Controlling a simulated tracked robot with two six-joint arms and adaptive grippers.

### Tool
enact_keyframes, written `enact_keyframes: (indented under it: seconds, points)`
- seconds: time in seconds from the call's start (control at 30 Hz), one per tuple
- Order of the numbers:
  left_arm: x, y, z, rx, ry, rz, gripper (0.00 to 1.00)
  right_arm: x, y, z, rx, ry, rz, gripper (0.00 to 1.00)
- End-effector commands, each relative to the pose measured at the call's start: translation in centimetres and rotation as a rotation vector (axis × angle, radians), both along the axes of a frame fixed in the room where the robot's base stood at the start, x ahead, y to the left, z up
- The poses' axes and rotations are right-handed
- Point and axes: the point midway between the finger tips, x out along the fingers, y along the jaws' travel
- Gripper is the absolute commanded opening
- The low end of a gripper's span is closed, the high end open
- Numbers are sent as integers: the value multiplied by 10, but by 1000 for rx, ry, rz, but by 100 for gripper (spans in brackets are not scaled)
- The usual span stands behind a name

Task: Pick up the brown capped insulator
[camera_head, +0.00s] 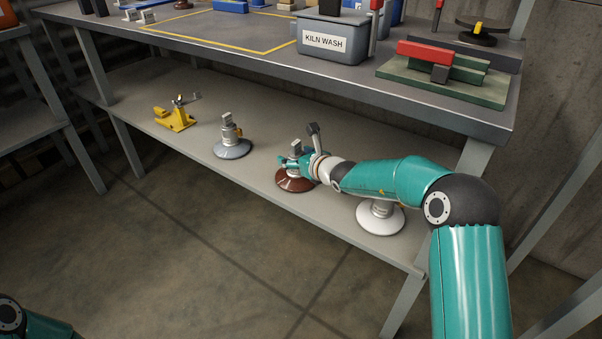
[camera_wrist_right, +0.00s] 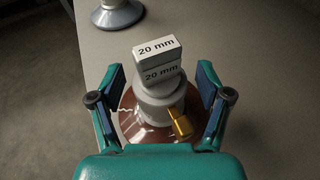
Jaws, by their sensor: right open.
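The brown capped insulator (camera_head: 295,181) stands upright on the lower shelf, partly covered by my right arm in the head view. My right gripper (camera_wrist_right: 161,95) is open, with one finger on each side of the cap and a visible gap to both. The gripper body hides the near part of the brown disc. My left gripper is outside both views; only a bit of my left arm shows at the lower left.
A grey insulator (camera_head: 233,148) and a yellow tool (camera_head: 175,118) stand to the left on the shelf (camera_head: 190,150). A white insulator (camera_head: 381,217) stands right, below my right arm. The workbench top (camera_head: 240,50) overhangs the shelf, holding a KILN WASH bin (camera_head: 333,40).

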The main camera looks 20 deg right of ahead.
Motion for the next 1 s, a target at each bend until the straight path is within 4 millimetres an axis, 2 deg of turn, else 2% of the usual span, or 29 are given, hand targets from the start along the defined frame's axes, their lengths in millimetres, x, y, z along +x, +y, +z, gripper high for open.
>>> enact_keyframes:
  seconds: [0.17, 0.2, 0.63, 0.67, 1.0]
  points:
    - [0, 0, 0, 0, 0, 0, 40, 0, 0, 0, 0, 0, 0, 77]
    - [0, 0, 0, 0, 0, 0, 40, 0, 0, 0, 0, 0, 0, 74]
    - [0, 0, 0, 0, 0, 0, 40, 0, 0, 0, -1, 0, 0, 2]
    - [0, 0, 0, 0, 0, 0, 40, 0, 0, 0, -1, 0, 0, 0]
    - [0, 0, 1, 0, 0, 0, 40, 1, -1, 5, -1, -10, 0, 0]
